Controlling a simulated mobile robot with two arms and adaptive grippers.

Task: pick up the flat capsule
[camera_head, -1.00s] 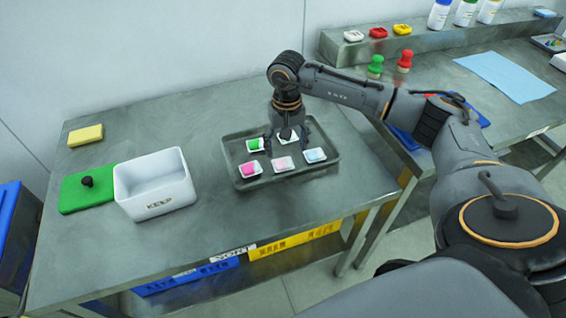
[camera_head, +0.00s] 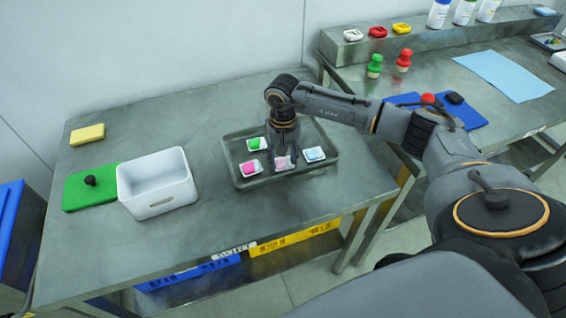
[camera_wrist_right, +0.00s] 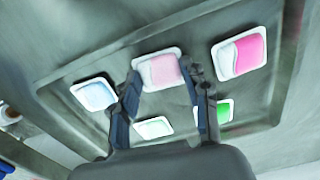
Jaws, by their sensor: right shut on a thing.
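The pale pink flat capsule (camera_head: 284,164) is in the front row of a grey tray (camera_head: 331,172), between a brighter pink one and a pale blue one. My right gripper (camera_head: 282,152) reaches down onto it from above. In the right wrist view the pale pink capsule (camera_wrist_right: 157,71) lies between my two fingers, which are shut on it at its sides. I cannot tell whether it is clear of the tray. My left gripper is not in view.
Bright pink (camera_head: 251,168), pale blue (camera_head: 314,154) and green (camera_head: 254,144) pieces sit close by in the tray. A white piece (camera_wrist_right: 154,127) shows in the wrist view. A white bin (camera_head: 157,183) and a green board (camera_head: 83,195) stand to the left, with bare table between bin and tray.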

